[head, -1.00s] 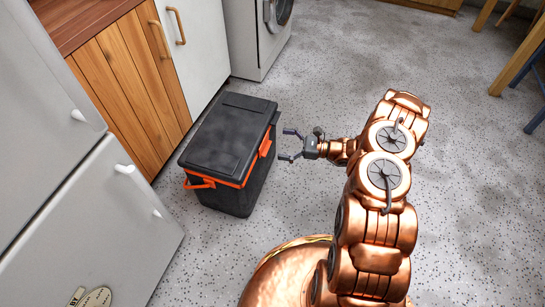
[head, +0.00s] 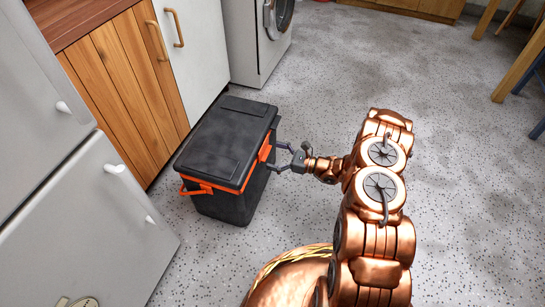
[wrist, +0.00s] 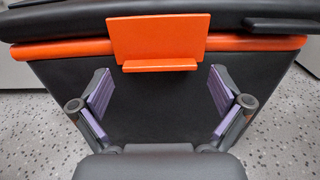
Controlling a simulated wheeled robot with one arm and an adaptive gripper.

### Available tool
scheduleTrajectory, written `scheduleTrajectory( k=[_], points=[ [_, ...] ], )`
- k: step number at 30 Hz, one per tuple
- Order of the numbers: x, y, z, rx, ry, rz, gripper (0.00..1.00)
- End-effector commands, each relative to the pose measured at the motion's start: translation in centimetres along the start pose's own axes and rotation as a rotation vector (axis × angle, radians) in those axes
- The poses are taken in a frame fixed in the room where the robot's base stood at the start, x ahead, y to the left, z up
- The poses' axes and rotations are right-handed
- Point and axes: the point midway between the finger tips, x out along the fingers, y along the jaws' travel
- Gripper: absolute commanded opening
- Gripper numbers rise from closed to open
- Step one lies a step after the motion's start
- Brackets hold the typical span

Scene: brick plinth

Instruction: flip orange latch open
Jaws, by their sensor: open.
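A black cool box (head: 228,150) with a dark lid and an orange rim stands on the floor. Its orange latch (head: 265,149) is on the side facing my gripper. In the wrist view the latch (wrist: 159,40) is a flat orange plate with a lip at its lower edge, lying against the rim just under the lid. My gripper (head: 273,157) is open and empty in front of that side. In the wrist view its two fingers with purple pads (wrist: 159,92) are spread wide, below the latch and to either side of it. I cannot tell whether the fingertips touch the box.
An orange handle (head: 196,188) sticks out from the box's near end. Wooden and white cabinets (head: 125,90) and a grey fridge (head: 90,220) stand at the left. A washing machine (head: 258,38) stands behind. The speckled floor (head: 330,80) is clear to the right.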

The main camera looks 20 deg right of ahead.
Motion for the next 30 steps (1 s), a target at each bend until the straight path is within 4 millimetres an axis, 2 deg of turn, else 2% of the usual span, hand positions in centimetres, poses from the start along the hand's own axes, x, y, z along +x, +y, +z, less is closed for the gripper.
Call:
scheduleTrajectory(
  k=[11,26,30],
  points=[
    [0.67,0.04,0.05,0.000,0.000,0.001,1.00],
    [0.65,0.05,0.04,0.000,0.001,0.001,0.49],
    [0.64,0.05,0.12,0.000,0.004,0.001,0.48]
  ],
)
